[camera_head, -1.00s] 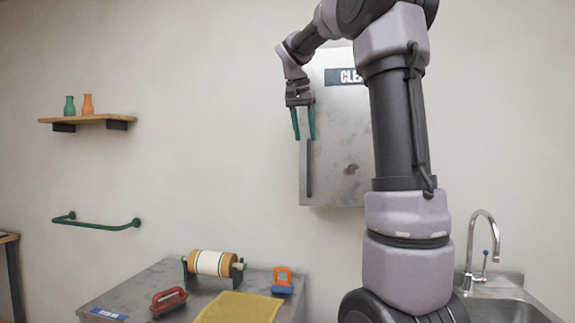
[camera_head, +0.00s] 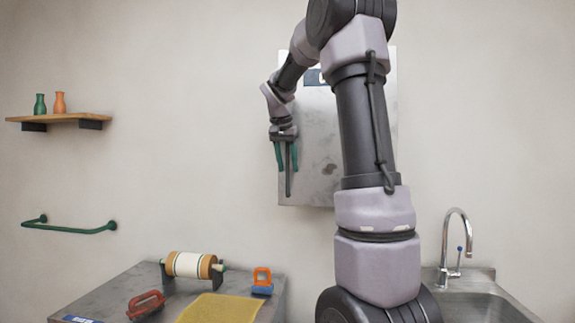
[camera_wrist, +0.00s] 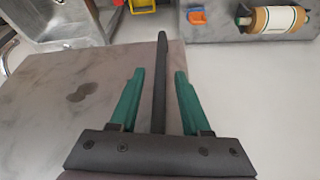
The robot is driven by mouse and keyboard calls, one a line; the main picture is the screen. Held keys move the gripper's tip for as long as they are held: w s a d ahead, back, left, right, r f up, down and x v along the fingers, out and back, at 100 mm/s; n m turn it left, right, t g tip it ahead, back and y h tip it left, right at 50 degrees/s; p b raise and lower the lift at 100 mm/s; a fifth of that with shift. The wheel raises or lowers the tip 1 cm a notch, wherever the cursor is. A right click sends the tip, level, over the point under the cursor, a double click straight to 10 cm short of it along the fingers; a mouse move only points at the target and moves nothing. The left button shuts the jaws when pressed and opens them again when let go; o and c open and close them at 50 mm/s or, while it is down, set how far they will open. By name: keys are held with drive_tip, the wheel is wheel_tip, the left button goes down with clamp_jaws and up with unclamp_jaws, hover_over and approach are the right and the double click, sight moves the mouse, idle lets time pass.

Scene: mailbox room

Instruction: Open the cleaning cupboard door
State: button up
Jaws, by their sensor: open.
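The cleaning cupboard door (camera_head: 322,145) is a grey, stained metal panel on the back wall, partly hidden by my arm. It looks shut. It also fills the left and middle of the wrist view (camera_wrist: 60,115). A dark vertical bar handle (camera_head: 288,178) runs near its left edge, and the wrist view shows it (camera_wrist: 161,70) between the fingers. My gripper (camera_head: 286,168) is open, its two green fingers (camera_wrist: 160,75) on either side of the handle. I cannot tell whether either finger touches it.
Below stands a metal table (camera_head: 110,290) with a paper roll (camera_head: 190,264), a yellow cloth (camera_head: 220,308), a red-handled tool (camera_head: 146,304) and an orange-blue item (camera_head: 262,280). A sink (camera_head: 480,306) is at lower right. A shelf (camera_head: 58,118) and green rail (camera_head: 70,227) are on the left wall.

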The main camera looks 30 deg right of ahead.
clamp_jaws()
idle(1.3)
